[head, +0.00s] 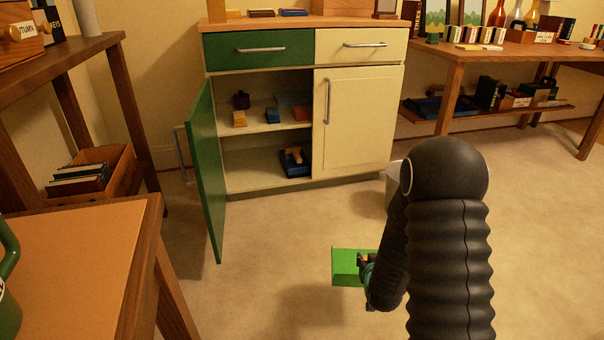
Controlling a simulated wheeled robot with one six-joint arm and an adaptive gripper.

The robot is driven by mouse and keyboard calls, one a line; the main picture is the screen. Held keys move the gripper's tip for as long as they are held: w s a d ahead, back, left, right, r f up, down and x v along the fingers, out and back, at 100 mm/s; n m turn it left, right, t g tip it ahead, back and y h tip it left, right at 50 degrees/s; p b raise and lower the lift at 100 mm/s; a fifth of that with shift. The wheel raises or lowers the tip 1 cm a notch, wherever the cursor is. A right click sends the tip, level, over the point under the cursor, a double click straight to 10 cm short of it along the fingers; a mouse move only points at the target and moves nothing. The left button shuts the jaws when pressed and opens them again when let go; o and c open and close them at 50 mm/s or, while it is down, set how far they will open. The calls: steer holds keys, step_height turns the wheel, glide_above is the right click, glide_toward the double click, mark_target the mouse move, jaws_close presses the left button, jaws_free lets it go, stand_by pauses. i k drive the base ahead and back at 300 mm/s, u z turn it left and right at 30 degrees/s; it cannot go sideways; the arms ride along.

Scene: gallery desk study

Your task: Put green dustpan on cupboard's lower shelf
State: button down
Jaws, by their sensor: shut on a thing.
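The green dustpan (345,266) is held in front of my arm, low over the floor in the lower middle of the head view. My gripper (364,266) is shut on it; the arm hides part of the gripper and the dustpan's right side. The cupboard (360,120) stands ahead, with its green left door (207,170) swung open and its cream right door shut. The lower shelf (245,172) shows in the open left half, with a dark blue and tan item (294,162) at its right. The dustpan is outside the cupboard, apart from it.
The upper shelf (254,129) holds several small items. The open door juts out toward me on the left. A pale bin (394,187) stands at the cupboard's right. A desk (85,260) fills the lower left. The floor (270,230) before the cupboard is clear.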

mark_target(255, 176)
steer(key=z, duration=2.05)
steer(key=i, duration=2.8)
steer(key=u, duration=4.3)
steer(key=i, duration=0.9)
